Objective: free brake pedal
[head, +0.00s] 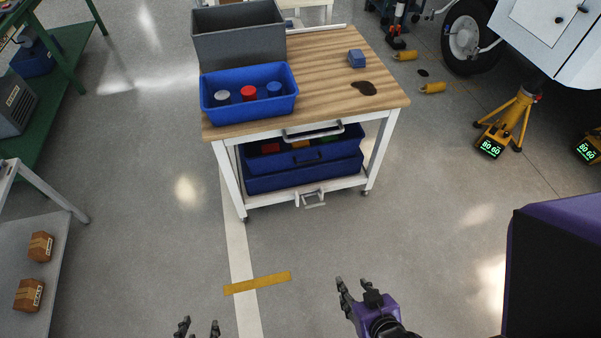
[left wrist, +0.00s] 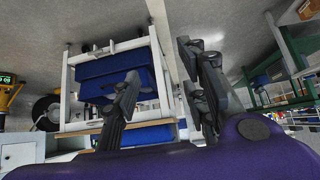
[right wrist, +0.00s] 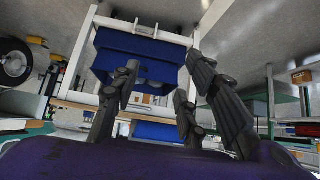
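The brake pedal (head: 311,200) is a small pale metal piece at the front lower edge of the wheeled cart (head: 374,160), just above the floor. Whether it is pressed or raised I cannot tell. My right gripper (head: 354,288) is open and empty over the floor, in front of the cart and apart from the pedal; its spread fingers show in the right wrist view (right wrist: 162,75). My left gripper (head: 198,328) is only partly in the head view, at the bottom edge. The left wrist view (left wrist: 160,75) shows it open and empty.
The cart's wooden top carries a grey bin (head: 240,50) and a blue tray (head: 250,107) with canisters; blue drawers (head: 304,172) sit below. A low shelf (head: 35,225) with boxes is at left, a purple-black object (head: 550,265) at right. Floor before the cart is clear.

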